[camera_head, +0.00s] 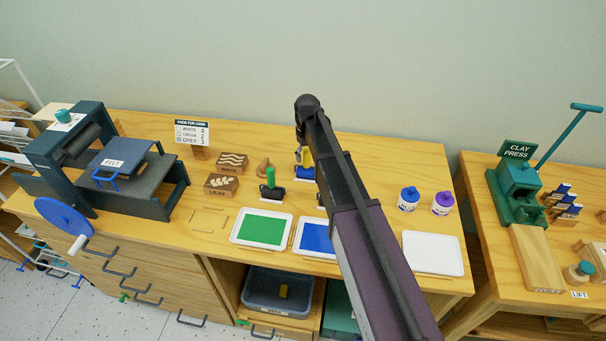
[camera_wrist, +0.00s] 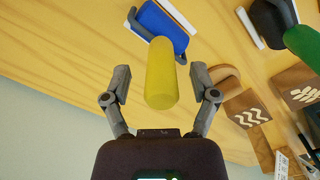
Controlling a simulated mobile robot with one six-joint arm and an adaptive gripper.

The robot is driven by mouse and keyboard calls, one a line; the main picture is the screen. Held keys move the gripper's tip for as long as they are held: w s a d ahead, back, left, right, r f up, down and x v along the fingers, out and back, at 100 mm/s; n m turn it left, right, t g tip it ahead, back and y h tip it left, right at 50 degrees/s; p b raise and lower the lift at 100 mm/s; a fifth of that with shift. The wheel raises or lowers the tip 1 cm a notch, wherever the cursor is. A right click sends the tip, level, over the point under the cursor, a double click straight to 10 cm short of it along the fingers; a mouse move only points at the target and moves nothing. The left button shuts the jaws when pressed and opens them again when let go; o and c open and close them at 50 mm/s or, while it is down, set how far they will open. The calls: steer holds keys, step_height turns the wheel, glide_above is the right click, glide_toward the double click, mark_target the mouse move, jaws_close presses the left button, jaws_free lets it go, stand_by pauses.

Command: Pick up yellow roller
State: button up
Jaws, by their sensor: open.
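The yellow roller has a yellow cylindrical handle (camera_wrist: 161,75) and a blue body (camera_wrist: 160,25) in the wrist view. In the head view a small part of its yellow handle (camera_head: 307,158) shows beside my arm, with the rest largely hidden. My gripper (camera_wrist: 161,84) is open, with one finger on each side of the yellow handle. A gap shows between each finger and the handle, so the fingers do not grip it. In the head view my arm covers the gripper.
A green-handled roller (camera_head: 270,178) stands to the left, with wooden stamp blocks (camera_head: 221,184) near it. Green (camera_head: 262,229) and blue (camera_head: 317,237) ink trays lie in front. Paint jars (camera_head: 408,199) and a white tray (camera_head: 433,254) are to the right. A press (camera_head: 125,160) stands far left.

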steer(key=shift+f+b, duration=0.55)
steer(key=shift+f, duration=0.25)
steer(key=shift+c, duration=0.2)
jaws_close()
